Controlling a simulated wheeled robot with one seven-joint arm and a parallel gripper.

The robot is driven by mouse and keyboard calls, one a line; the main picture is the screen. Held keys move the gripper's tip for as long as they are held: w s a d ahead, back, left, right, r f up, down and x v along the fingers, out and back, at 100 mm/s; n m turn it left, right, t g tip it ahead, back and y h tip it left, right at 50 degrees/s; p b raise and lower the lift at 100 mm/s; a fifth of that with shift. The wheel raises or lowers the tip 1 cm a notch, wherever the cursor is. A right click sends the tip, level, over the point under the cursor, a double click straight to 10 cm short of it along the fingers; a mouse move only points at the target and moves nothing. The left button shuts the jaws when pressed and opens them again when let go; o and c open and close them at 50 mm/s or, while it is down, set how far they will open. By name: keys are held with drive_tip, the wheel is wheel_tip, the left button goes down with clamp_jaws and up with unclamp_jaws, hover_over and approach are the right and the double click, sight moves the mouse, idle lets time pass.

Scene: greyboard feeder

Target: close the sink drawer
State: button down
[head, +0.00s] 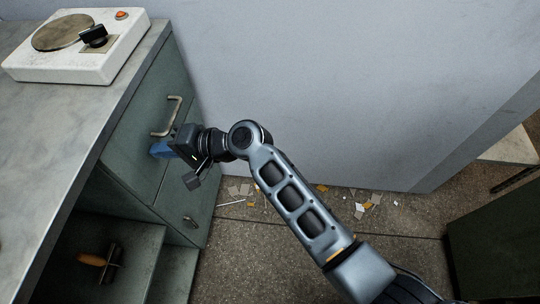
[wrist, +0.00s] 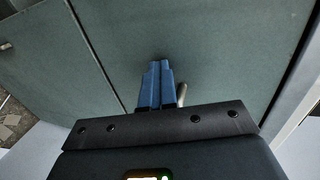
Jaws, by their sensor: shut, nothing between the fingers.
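A grey-green front panel (head: 135,125) with a metal bar handle (head: 172,116) sits under the counter top. I cannot tell for sure whether it is the sink drawer; no sink basin shows. My gripper (head: 158,150) is shut and empty, with its blue fingertips at this panel, just below the handle. In the wrist view the fingers (wrist: 161,72) are together and point at the flat green panel (wrist: 220,50). Part of the handle (wrist: 182,93) shows just right of them. Whether the tips touch the panel is unclear.
A lower panel has its own handle (head: 190,222). An open compartment (head: 125,235) at lower left holds an orange-handled tool (head: 92,260). A white hot plate (head: 75,50) stands on the counter (head: 60,125). Scraps (head: 365,203) lie by the wall. The floor front-centre is clear.

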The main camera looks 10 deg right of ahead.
drive_tip(key=v, duration=0.7)
drive_tip(key=shift+d+r+p, duration=0.15)
drive_tip(key=shift+d+p, duration=0.2)
drive_tip(key=shift+p, duration=0.1)
drive_tip(key=shift+s, duration=0.1)
drive_tip(key=s+d+f+m+t+h+p, duration=0.1)
drive_tip(key=s+d+f+t+h+p, duration=0.3)
drive_tip(key=s+d, duration=0.6)
drive_tip(key=s+d+f+m+t+h, duration=0.1)
drive_tip(key=s+d+t+h, duration=0.3)
drive_tip(key=s+d, duration=0.6)
drive_tip(key=s+d+r+n+t+h+p, duration=0.1)
drive_tip(key=s+d+r+n+h, duration=0.1)
drive_tip(key=s+d+r, duration=0.3)
drive_tip(key=s+d+r+n+t+h+p, duration=0.1)
drive_tip(key=s+d+r+n+h, duration=0.2)
drive_tip(key=s+r, duration=0.8)
wheel_tip(320, 180, up, 5)
drive_tip(key=shift+d+f+n+h+p, duration=0.1)
drive_tip(key=shift+d+n+h+p, duration=0.25)
drive_tip(key=shift+d, duration=0.6)
drive_tip(key=shift+s, duration=0.1)
